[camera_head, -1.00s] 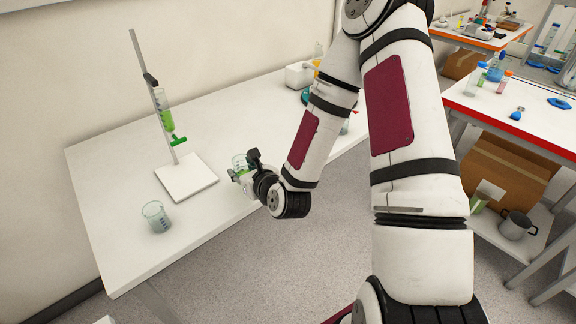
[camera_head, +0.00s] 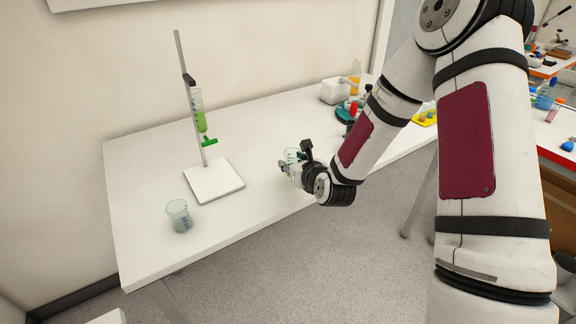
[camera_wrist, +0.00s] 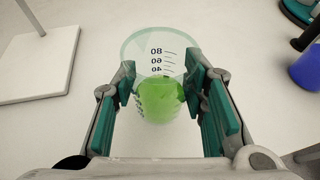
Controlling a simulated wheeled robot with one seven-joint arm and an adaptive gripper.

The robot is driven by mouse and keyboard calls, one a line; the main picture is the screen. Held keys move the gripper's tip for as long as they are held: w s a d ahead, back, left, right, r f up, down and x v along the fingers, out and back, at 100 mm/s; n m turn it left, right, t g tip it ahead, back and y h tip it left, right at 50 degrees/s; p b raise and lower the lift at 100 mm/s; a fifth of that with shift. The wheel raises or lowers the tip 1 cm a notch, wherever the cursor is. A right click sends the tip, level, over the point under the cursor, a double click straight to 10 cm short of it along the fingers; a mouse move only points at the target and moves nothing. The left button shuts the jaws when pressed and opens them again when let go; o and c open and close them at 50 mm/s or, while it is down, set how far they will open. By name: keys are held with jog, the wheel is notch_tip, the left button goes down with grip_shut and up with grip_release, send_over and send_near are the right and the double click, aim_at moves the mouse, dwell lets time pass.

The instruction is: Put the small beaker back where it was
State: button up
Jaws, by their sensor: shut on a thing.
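The small beaker (camera_wrist: 160,85) is clear glass with dark graduation marks and green liquid in its lower part. In the wrist view it stands between the green pads of my gripper (camera_wrist: 165,98), which is shut on it. In the head view the beaker (camera_head: 292,156) shows partly, with my gripper (camera_head: 292,166) over the front part of the white table (camera_head: 260,190). I cannot tell whether its base touches the table. A second, empty-looking beaker (camera_head: 179,216) stands near the table's front left.
A stand with a white base (camera_head: 214,181) holds a burette of green liquid (camera_head: 199,112), left of my gripper; its base (camera_wrist: 38,65) is also in the wrist view. A blue object (camera_wrist: 306,70) lies at right. The table between stand and front edge is clear.

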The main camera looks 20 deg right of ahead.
jog(key=w, duration=0.5)
jog(key=shift+a+f, duration=0.1)
jog(key=shift+f, duration=1.85)
jog(key=shift+f, duration=0.15)
jog(key=o, duration=1.2)
